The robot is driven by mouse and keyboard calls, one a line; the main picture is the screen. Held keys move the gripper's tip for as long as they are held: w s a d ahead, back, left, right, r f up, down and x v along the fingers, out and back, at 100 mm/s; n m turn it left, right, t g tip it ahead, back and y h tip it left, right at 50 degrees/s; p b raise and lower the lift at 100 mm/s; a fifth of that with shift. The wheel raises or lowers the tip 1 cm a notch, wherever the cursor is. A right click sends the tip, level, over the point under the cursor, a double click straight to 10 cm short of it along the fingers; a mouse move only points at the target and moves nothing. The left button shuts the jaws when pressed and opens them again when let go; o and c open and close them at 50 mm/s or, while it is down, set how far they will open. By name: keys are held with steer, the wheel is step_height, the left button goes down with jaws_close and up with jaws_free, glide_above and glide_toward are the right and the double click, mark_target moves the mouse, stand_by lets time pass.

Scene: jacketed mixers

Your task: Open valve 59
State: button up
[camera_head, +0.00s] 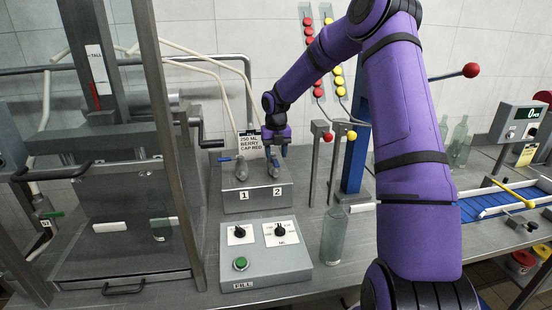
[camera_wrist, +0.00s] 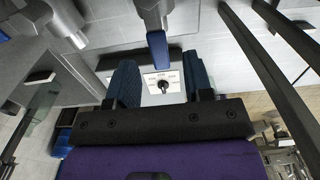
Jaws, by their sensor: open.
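No label reading 59 is legible. A grey block (camera_head: 255,197) carries two small valves labelled 1 and 2. Valve 1 (camera_head: 241,170) has a blue lever pointing left. Valve 2 (camera_head: 273,168) is right beside it, partly covered by my gripper (camera_head: 277,148), which is just above it. In the wrist view my gripper (camera_wrist: 160,65) is open, with a blue lever (camera_wrist: 158,50) showing between its fingers. I cannot tell whether they touch it.
A control box (camera_head: 265,262) with two knobs and a green button stands in front of the block. A glass bottle (camera_head: 333,237) stands right of it. Upright red and yellow-knobbed levers (camera_head: 316,165) stand close right. A metal-framed guard (camera_head: 125,230) fills the left.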

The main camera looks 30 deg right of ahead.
mark_target(276, 162)
step_height(276, 162, up, 8)
steer(key=shift+r, duration=0.25)
stand_by(0.5)
steer(key=s+a+r+m+t+h, duration=0.1)
steer(key=s+a+r+m, duration=0.55)
steer(key=s, duration=0.25)
steer(key=s+a+r+m+t+h, duration=0.1)
steer(key=s+a+r+m, duration=0.5)
steer(key=s+r+m, duration=0.25)
steer(key=s+a+m+t+y, duration=0.2)
steer(key=s+a+m+t, duration=0.1)
steer(key=s+m, duration=1.3)
steer(key=s+a, duration=0.1)
steer(key=s, duration=0.6)
steer(key=shift+r+m, duration=0.2)
steer(key=shift+m, duration=0.2)
